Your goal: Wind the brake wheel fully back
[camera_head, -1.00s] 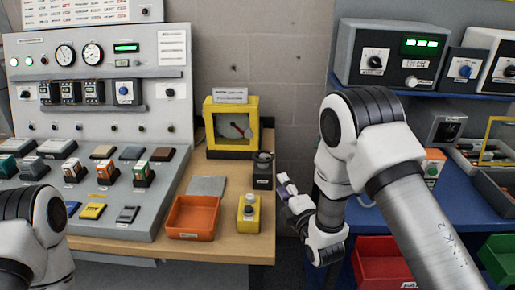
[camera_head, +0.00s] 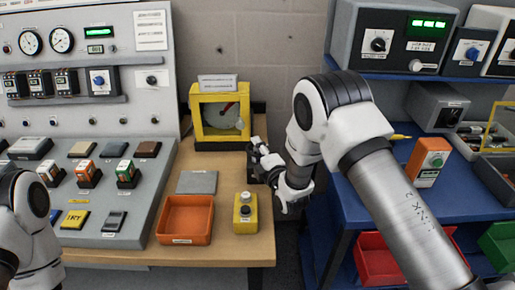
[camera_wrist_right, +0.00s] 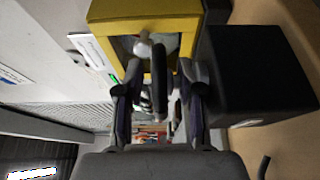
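A dark rounded rim, which looks like the brake wheel (camera_wrist_right: 158,82), stands nearly edge-on in the right wrist view. It is between the two fingers of my right gripper (camera_wrist_right: 160,70), with a visible gap on each side, so the fingers are open around it and not clamped. A black block (camera_wrist_right: 258,78) beside it looks like the wheel's housing. In the head view my right gripper (camera_head: 258,152) is at the right edge of the wooden table and hides most of the wheel and block. My left gripper is out of view; only part of its arm shows at the lower left.
A yellow-framed gauge (camera_head: 197,116) stands close behind the right gripper and also shows in the wrist view (camera_wrist_right: 110,12). An orange tray (camera_head: 163,228), a grey plate (camera_head: 197,182) and a yellow button box (camera_head: 246,220) are nearby. A blue shelf (camera_head: 342,206) stands to the right.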

